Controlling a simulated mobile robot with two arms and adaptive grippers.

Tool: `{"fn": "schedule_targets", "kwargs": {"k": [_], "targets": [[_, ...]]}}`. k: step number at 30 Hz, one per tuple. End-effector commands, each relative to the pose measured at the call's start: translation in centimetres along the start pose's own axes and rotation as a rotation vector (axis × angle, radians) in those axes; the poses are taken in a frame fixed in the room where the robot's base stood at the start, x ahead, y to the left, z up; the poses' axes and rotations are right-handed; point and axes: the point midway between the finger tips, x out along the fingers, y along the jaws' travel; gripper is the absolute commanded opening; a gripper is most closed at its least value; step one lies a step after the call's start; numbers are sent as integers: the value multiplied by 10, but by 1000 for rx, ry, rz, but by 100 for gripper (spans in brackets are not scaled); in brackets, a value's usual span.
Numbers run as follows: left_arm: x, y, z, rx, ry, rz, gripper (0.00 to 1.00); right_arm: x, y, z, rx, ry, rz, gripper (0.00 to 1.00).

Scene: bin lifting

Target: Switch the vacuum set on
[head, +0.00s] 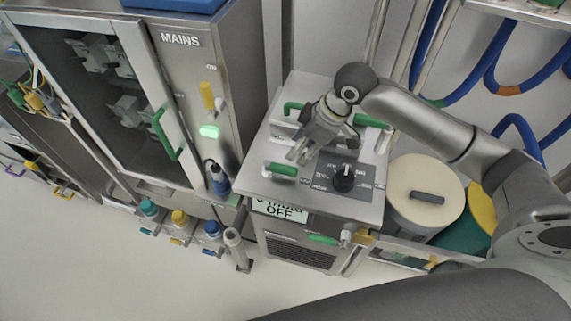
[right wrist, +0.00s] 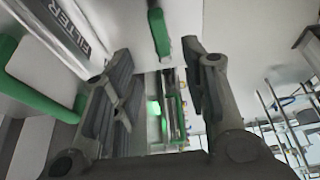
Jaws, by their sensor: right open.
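The vacuum set (head: 300,193) is a grey cabinet with a display (head: 280,211) whose lower line reads OFF. A black knob (head: 343,179) sits on its sloped top, to the right of a green lever (head: 282,169). My right gripper (head: 300,152) is open and empty above the panel, left of and above the knob in the head view. In the right wrist view its two fingers stand apart, with a green handle (right wrist: 158,32) showing beyond the gap and a FILTER label (right wrist: 70,28) at the left. The knob is not clear there. My left gripper is out of view.
The MAINS cabinet (head: 180,60) with a lit green lamp (head: 209,131) stands at the left. A drum with a cream lid (head: 425,190) is close at the right. Pipes and blue hoses (head: 480,80) run behind. Floor at the lower left is clear.

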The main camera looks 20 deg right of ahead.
Motion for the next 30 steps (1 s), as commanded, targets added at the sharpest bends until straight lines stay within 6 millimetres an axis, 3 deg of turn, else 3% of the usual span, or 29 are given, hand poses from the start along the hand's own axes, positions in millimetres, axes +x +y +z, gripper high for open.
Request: {"fn": "schedule_targets", "kwargs": {"k": [18, 30], "targets": [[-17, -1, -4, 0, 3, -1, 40, 96, -1, 0, 1, 0, -1, 41], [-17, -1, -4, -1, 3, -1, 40, 105, 0, 0, 0, 1, 2, 41]]}}
